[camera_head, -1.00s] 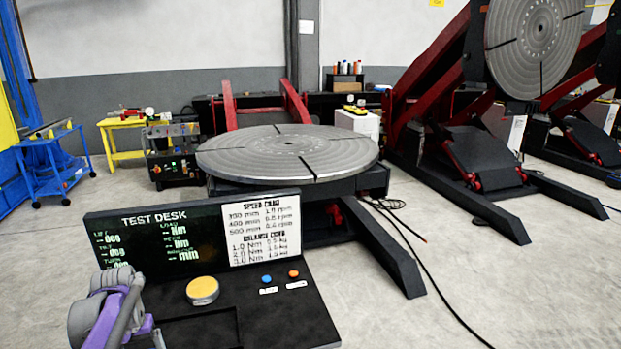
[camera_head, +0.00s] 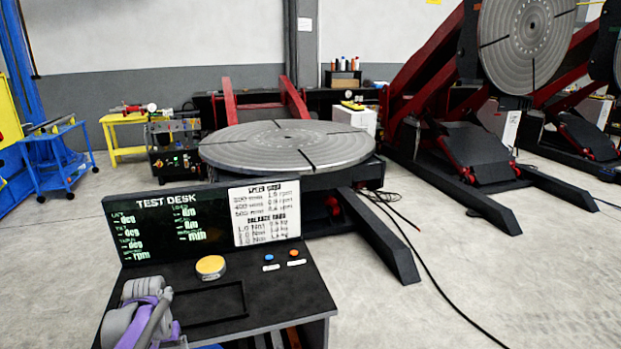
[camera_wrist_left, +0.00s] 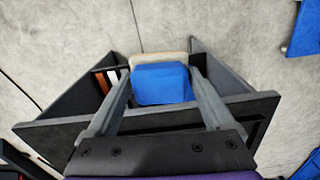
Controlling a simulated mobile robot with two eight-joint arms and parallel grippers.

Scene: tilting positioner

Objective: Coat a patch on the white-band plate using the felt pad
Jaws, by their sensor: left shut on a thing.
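In the left wrist view my left gripper (camera_wrist_left: 160,78) is shut on a blue block with a pale beige layer at its far end, which looks like the felt pad (camera_wrist_left: 162,84). Its two grey fingers lie along the block's sides. The pad is over a dark open-topped compartment of the desk. In the head view my left arm is at the lower left, by the desk's front corner, and its fingertips are hidden. I cannot make out a white-band plate for certain; narrow white and orange strips (camera_wrist_left: 103,84) stand in the compartment. My right gripper is not in view.
The test desk (camera_head: 290,290) has a sign panel (camera_head: 160,225), a yellow round button (camera_head: 210,266), and small blue and orange buttons. Behind it is a large round turntable (camera_head: 290,147) on a dark base. Open floor lies to the right, crossed by a black cable.

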